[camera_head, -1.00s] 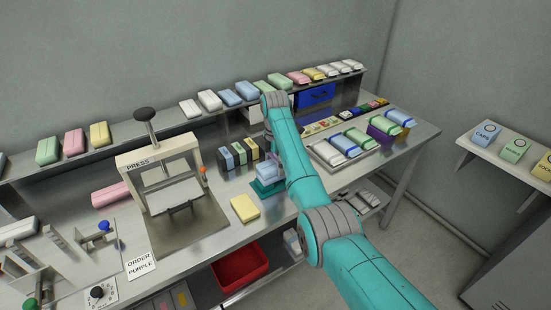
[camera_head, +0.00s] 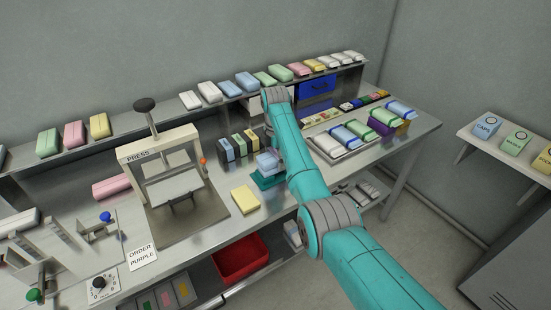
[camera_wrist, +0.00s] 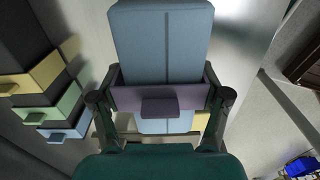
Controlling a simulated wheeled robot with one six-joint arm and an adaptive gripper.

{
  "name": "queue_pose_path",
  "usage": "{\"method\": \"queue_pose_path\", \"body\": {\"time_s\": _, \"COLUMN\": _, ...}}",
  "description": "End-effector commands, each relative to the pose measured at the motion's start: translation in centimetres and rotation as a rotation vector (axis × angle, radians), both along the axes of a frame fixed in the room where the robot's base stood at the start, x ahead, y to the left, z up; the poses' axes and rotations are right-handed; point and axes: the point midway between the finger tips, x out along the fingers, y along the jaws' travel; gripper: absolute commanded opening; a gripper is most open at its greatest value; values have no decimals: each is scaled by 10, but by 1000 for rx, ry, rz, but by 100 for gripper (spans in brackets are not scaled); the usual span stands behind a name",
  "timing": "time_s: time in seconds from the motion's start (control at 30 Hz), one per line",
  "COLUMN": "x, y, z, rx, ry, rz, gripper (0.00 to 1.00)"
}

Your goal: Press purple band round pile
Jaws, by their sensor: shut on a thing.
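In the wrist view the blue pile (camera_wrist: 162,45) fills the top middle, with more blue below the band. My gripper (camera_wrist: 160,102) is shut on a dark purple band (camera_wrist: 125,99) with a small tab. The band lies across the near face of the pile, one finger at each end.
Boxes with blue, green and yellow bands (camera_head: 239,146) stand close left of the pile. A yellow block (camera_head: 245,199) lies in front. The press (camera_head: 160,165) stands further left, beside a card reading ORDER PURPLE (camera_head: 143,256). A tray of packs (camera_head: 335,152) is at right.

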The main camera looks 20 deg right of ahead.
Motion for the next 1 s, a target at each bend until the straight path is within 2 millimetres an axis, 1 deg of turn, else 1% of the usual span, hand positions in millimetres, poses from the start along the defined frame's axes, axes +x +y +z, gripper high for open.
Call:
{"method": "queue_pose_path", "body": {"time_s": 0.57, "x": 0, "y": 0, "z": -6, "rx": 0, "ry": 1, "rz": 0, "gripper": 67}}
{"method": "queue_pose_path", "body": {"time_s": 0.6, "x": 0, "y": 0, "z": -7, "rx": 0, "ry": 1, "rz": 0, "gripper": 64}}
{"method": "queue_pose_path", "body": {"time_s": 1.0, "x": -1, "y": 0, "z": -7, "rx": 0, "ry": 2, "rz": 0, "gripper": 64}}
